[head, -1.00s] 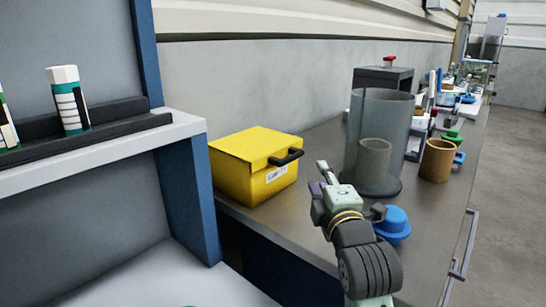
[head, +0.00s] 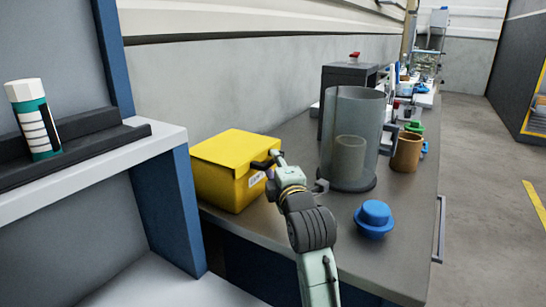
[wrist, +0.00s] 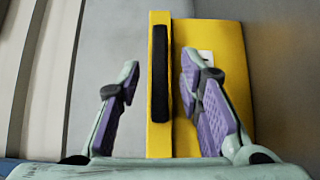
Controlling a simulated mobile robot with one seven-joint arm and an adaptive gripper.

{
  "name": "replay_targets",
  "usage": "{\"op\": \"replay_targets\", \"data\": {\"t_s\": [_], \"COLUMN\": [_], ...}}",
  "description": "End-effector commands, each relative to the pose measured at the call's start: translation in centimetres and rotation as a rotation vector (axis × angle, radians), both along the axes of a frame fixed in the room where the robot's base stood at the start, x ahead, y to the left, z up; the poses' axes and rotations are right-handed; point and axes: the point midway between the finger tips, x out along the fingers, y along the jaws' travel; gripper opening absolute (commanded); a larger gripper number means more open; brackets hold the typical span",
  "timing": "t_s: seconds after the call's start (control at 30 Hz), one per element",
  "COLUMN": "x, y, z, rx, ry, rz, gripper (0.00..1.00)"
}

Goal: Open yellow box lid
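The yellow box (head: 222,183) stands on the grey bench at the left with its yellow lid (head: 236,147) closed. Its black handle (head: 262,163) is on the front edge of the lid, partly hidden by my gripper (head: 276,168) in the head view. In the wrist view my gripper (wrist: 158,78) is open, with one purple-padded finger on each side of the black handle (wrist: 160,73). Gaps show between the handle and both fingers. I cannot tell how far the fingertips are above the handle.
A clear grey cylinder (head: 366,120) stands right of my gripper. A blue lidded object (head: 374,219) sits near the bench's front edge, and a brown cup (head: 407,152) is farther right. A white shelf (head: 100,165) with a bottle (head: 35,125) is at the left.

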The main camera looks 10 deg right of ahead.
Motion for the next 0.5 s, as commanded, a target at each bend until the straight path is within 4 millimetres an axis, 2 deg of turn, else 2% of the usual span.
{"op": "replay_targets", "data": {"t_s": [0.1, 0.2, 0.5], "x": [1.5, 2.2, 2.6], "y": [0.1, 0.1, 0.0], "z": [0.2, 0.1, 0.0], "rx": [0.0, 0.0, 0.0], "ry": [0.0, 0.0, -0.001], "rz": [0.001, 0.001, 0.001], "gripper": [0.33, 0.33, 0.33]}}
